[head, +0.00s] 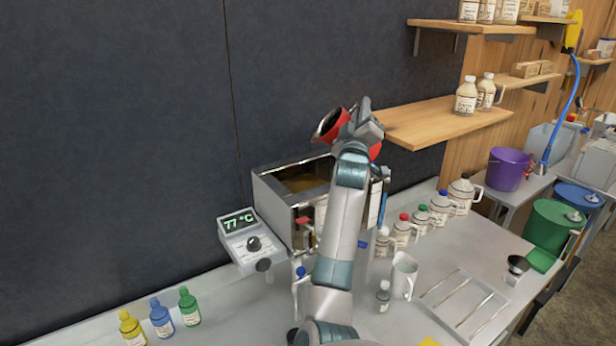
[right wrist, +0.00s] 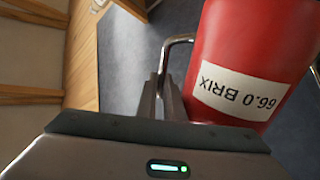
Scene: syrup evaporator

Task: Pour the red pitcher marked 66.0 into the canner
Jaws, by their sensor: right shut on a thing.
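The red pitcher (head: 332,124) is held up above the canner, tilted with its dark mouth toward the left in the head view. In the right wrist view, the red pitcher (right wrist: 250,55) shows a white label reading 66.0 BRIX, upside down. My right gripper (head: 362,122) is shut on its metal handle; the fingers (right wrist: 162,98) show in the right wrist view. The canner (head: 277,203) is an open steel box with amber liquid inside, below the pitcher. My arm hides part of its right side. No stream of syrup is visible. My left gripper is not in view.
A temperature display (head: 240,226) reading 77 °C stands left of the canner. A wooden shelf (head: 430,122) lies close right of the raised gripper. The dark wall is behind.

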